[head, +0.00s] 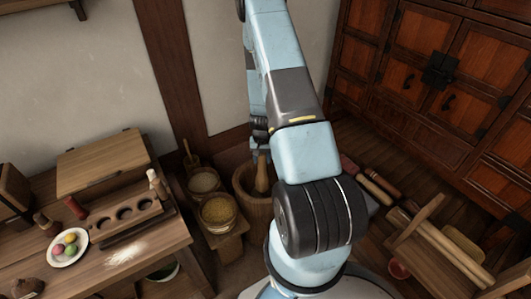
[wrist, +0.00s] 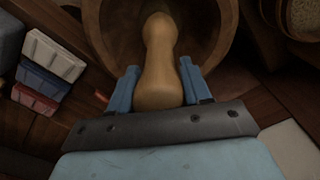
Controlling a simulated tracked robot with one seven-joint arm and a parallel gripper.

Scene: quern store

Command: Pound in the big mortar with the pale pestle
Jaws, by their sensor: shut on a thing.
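The pale pestle (wrist: 160,55) is a smooth, tan wooden piece with a narrower waist. In the wrist view my gripper (wrist: 158,72) is shut on it, one blue finger on each side. The pestle's far end reaches into the hollow of the big mortar (wrist: 110,35); I cannot tell whether it touches the bottom. In the head view the big wooden mortar (head: 251,207) stands on the floor beyond my arm, with the pestle (head: 262,174) roughly upright in its mouth. My arm hides part of the mortar's right side and most of the gripper there.
Tubs of white (head: 204,181) and yellow grain (head: 218,212) stand close left of the mortar. A table (head: 150,262) at left holds a plate of colored balls (head: 68,246) and a holed wooden block (head: 125,212). Rolling pins (head: 377,190), a wooden stand (head: 415,228) and cabinets (head: 440,75) are at right.

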